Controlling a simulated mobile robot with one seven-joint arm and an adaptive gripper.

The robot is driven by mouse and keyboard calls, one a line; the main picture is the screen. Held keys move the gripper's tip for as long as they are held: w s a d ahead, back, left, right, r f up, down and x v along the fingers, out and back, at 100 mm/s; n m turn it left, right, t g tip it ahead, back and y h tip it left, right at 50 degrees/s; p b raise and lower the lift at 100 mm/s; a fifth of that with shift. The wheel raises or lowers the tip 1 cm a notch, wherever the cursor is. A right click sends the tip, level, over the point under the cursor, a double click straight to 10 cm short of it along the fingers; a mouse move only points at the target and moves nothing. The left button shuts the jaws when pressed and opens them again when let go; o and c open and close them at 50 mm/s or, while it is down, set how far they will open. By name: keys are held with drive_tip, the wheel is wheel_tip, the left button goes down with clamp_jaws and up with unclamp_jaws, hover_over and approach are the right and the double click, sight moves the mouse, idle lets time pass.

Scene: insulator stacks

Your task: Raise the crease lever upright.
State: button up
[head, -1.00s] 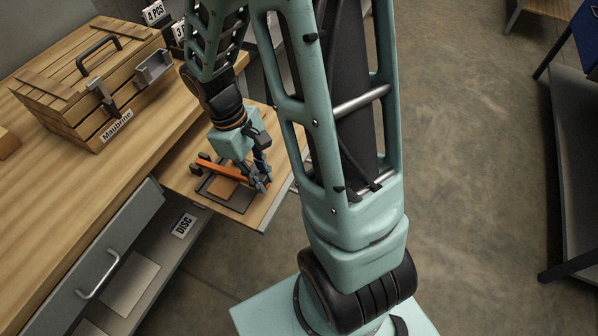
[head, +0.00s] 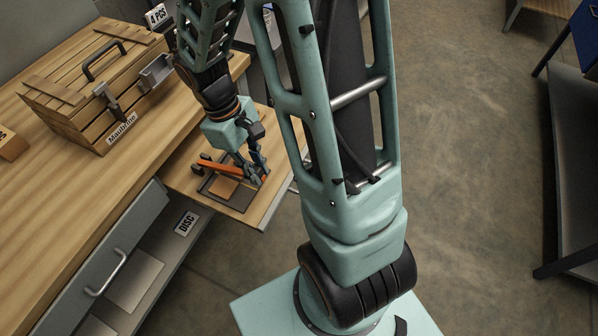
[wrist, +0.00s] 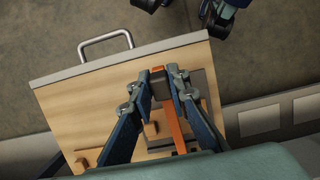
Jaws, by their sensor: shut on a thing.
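The crease lever (head: 216,170) is an orange bar with a dark end piece, set over a dark frame on the pulled-out wooden board. In the head view it lies low, close to flat, with its free end toward my gripper (head: 255,176). In the wrist view the orange bar (wrist: 179,133) runs between my blue fingers. My gripper (wrist: 164,82) is shut on the lever's end there, a finger on each side. The fingers hide part of the lever's end in the head view.
The board (wrist: 85,100) has a grey front edge with a handle (wrist: 105,44). A wooden crate (head: 95,85) stands on the bench at left. A drawer (head: 105,265) sits below the bench. Open floor (head: 460,170) lies to the right.

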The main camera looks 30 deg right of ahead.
drive_tip(key=shift+p+v, duration=0.5)
drive_tip(key=shift+v, duration=0.45)
drive_tip(key=shift+w+a, duration=0.1)
drive_tip(key=shift+w, duration=0.05)
drive_tip(key=shift+w+a+r+p, duration=0.2)
drive_tip(key=shift+w+r+p, duration=0.1)
drive_tip(key=shift+r+p, duration=0.2)
drive_tip(key=shift+w+a+r+p, duration=0.2)
drive_tip(key=shift+w+r+p, duration=0.1)
drive_tip(key=shift+r+p, duration=0.15)
drive_tip(key=shift+r, duration=0.1)
drive_tip(key=shift+w+a+r+p, duration=0.55)
drive_tip(key=shift+w+r+p, duration=0.2)
drive_tip(key=shift+r, duration=0.3)
